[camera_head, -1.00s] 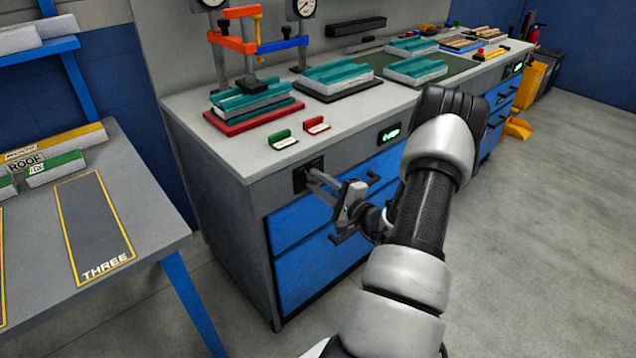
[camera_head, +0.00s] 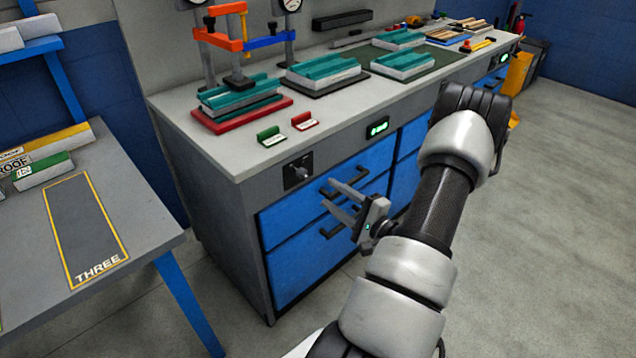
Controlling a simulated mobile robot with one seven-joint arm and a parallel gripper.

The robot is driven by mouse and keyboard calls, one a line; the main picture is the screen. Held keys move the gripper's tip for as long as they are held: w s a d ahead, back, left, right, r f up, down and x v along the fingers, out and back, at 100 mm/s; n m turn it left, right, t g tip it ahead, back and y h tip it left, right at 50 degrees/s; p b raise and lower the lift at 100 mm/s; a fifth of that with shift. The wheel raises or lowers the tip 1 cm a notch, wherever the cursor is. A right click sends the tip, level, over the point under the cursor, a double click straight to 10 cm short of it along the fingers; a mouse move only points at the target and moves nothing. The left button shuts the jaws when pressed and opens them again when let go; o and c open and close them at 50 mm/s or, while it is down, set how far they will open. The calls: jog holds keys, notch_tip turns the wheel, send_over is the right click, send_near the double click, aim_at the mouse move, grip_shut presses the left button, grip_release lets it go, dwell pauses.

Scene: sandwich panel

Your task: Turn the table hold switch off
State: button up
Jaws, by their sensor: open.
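The table hold switch (camera_head: 298,171) is a dark square plate with a rotary knob, set in the grey front panel at the left end of the workbench. It is in plain view, but its setting is too small to read. My gripper (camera_head: 331,193) is open and empty. Its two grey fingers point left toward the bench front. In the picture they lie to the right of the switch and a little below it, in front of the blue drawers, apart from the switch.
A green-lit display (camera_head: 377,128) sits right of the switch. Blue drawers (camera_head: 300,262) with black handles lie below. Green (camera_head: 270,137) and red (camera_head: 304,121) tags stand on the bench top above. A grey table (camera_head: 150,215) stands at left. Open floor lies at right.

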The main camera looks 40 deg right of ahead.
jog(key=s, duration=0.7)
jog(key=shift+d, duration=0.25)
jog(key=shift+w, duration=0.1)
